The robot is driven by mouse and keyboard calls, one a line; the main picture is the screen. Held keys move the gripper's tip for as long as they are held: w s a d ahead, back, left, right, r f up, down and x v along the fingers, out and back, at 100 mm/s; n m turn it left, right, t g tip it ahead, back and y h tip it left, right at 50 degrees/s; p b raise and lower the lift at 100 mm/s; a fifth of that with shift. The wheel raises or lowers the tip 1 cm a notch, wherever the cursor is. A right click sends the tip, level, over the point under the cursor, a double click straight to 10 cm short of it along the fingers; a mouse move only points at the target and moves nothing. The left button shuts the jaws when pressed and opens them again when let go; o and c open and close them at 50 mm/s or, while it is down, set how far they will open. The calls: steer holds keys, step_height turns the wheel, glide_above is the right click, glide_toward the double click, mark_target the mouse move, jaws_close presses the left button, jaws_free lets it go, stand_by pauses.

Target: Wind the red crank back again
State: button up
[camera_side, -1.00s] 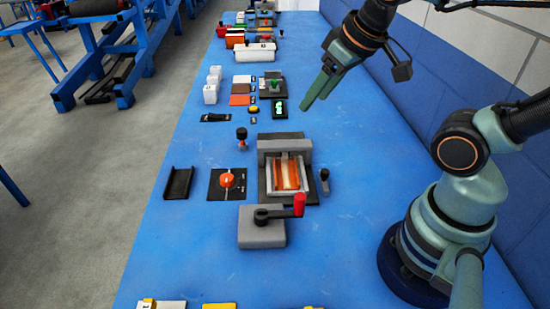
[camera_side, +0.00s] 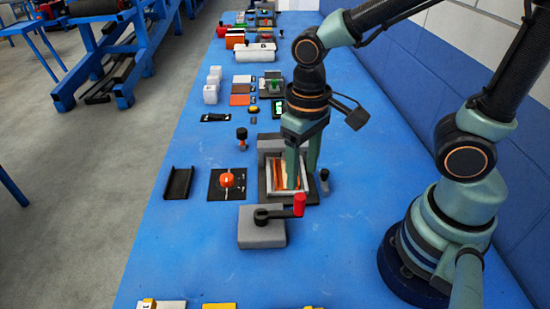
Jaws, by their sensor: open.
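The red crank handle (camera_side: 299,204) stands upright at the right end of a dark crank arm (camera_side: 277,213). The arm is mounted on a grey block (camera_side: 262,234) near the front of the panel. My gripper (camera_side: 302,186) points down over the grey press-like fixture (camera_side: 267,146) just behind the crank. Its green fingers are apart, with nothing seen between them. The fingertips are close behind the red handle in the picture and look apart from it. The fingers partly hide the fixture's tray with its brown and cream layered filling (camera_side: 279,172).
An orange-red knob (camera_side: 227,180) on a black plate and a dark channel (camera_side: 178,183) lie to the left. A black-topped lever (camera_side: 241,137) stands behind the knob. A small dark lever (camera_side: 324,180) stands right of the fixture.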

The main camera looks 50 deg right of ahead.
mark_target(300, 196)
step_height(300, 196, down, 8)
steer(key=shift+r, duration=0.1)
stand_by(0.4)
jaws_close()
stand_by(1.3)
